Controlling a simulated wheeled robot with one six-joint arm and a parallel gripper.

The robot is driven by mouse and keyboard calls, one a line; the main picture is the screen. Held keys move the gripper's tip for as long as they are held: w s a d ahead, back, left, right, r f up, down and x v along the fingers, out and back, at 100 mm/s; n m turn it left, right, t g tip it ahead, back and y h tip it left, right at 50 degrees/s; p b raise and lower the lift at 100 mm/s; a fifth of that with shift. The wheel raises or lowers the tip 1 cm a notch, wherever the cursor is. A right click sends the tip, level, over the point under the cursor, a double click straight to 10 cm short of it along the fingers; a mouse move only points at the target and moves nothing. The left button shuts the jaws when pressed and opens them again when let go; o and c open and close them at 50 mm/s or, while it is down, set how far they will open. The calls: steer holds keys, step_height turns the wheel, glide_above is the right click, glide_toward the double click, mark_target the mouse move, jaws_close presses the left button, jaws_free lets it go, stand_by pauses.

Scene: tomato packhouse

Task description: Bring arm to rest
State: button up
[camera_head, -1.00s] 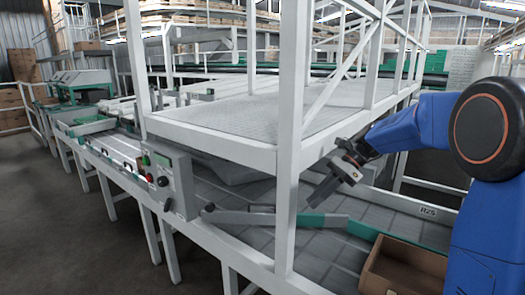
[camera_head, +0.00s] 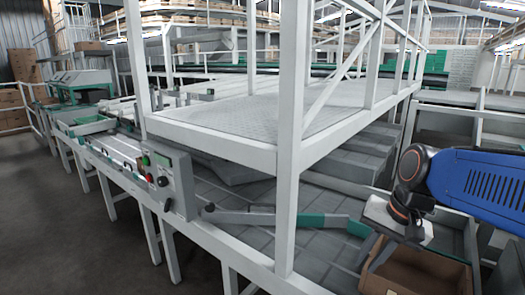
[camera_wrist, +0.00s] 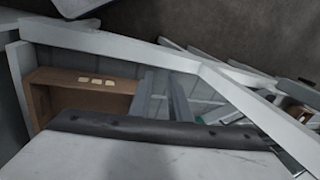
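My blue arm (camera_head: 490,185) reaches in from the right edge in the head view, with its pale grey wrist end turned downward. My gripper (camera_head: 376,256) hangs from it over the near left edge of a brown cardboard box (camera_head: 415,277). Its two grey fingers look apart, with nothing seen between them. In the wrist view the fingers (camera_wrist: 163,98) show as two short grey bars with a gap.
A white frame post (camera_head: 287,190) and raised mesh platform (camera_head: 250,110) stand left of my arm. Below runs a grey roller conveyor (camera_head: 240,190) with green-and-grey guide bars (camera_head: 265,218). A control box (camera_head: 170,180) is mounted at the left. Floor at the far left is open.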

steer(key=s+d+f+n+t+h, duration=0.2)
steer(key=s+d+f+n, duration=0.2)
steer(key=s, duration=0.5)
steer(key=shift+d+n+t, duration=0.3)
steer(key=shift+n+t, duration=0.1)
steer(key=shift+n, duration=0.5)
